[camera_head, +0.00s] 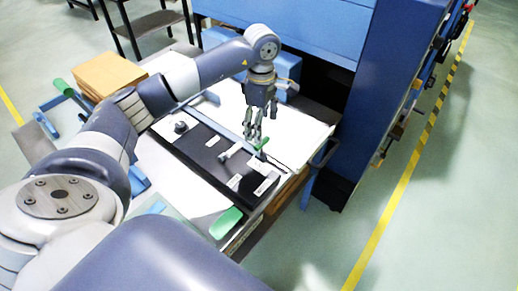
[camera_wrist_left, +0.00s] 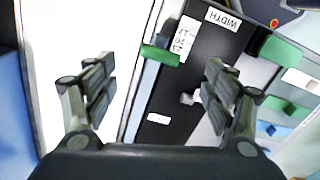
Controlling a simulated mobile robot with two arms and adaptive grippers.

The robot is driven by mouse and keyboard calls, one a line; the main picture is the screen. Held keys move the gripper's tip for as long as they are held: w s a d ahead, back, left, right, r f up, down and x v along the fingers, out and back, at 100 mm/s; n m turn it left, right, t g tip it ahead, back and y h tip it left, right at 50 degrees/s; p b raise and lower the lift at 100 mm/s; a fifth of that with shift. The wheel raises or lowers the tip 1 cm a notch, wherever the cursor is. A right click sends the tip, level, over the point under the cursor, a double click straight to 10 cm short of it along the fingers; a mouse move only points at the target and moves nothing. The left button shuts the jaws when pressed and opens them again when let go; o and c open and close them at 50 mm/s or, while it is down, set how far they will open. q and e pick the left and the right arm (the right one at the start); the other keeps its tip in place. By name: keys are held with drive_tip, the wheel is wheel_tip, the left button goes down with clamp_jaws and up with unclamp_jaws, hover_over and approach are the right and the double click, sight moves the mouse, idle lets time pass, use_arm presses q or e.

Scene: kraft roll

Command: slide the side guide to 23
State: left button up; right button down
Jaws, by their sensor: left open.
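The side guide (camera_wrist_left: 146,86) is a long pale bar in the left wrist view, with a green handle (camera_wrist_left: 160,55) near its far end. The handle also shows in the head view (camera_head: 262,143), just beside my left fingertips. A white scale label (camera_wrist_left: 186,38) with small print lies on the black panel (camera_wrist_left: 205,65) beside the handle; I cannot read where the guide stands on it. My left gripper (camera_head: 254,138) points down over the guide. In the left wrist view its fingers (camera_wrist_left: 157,95) are wide apart and empty, with the handle ahead between them. My right gripper is out of view.
A "WIDTH" label (camera_wrist_left: 222,19) and a small grey knob (camera_wrist_left: 189,98) are on the panel. A large green handle (camera_head: 226,222) stands at the front edge. White sheet (camera_head: 300,140) lies behind the guide. The blue machine (camera_head: 300,35) rises close behind the table.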

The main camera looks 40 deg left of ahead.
sight(261, 155)
use_arm(q)
drive_tip(key=shift+f+m, duration=0.35)
drive_tip(key=shift+m, duration=0.05)
wheel_tip(261, 155, down, 10)
drive_tip(key=shift+f+p, duration=0.15)
drive_tip(key=shift+p, duration=1)
drive_tip(key=c, duration=1.6)
drive_tip(key=shift+c, duration=0.7)
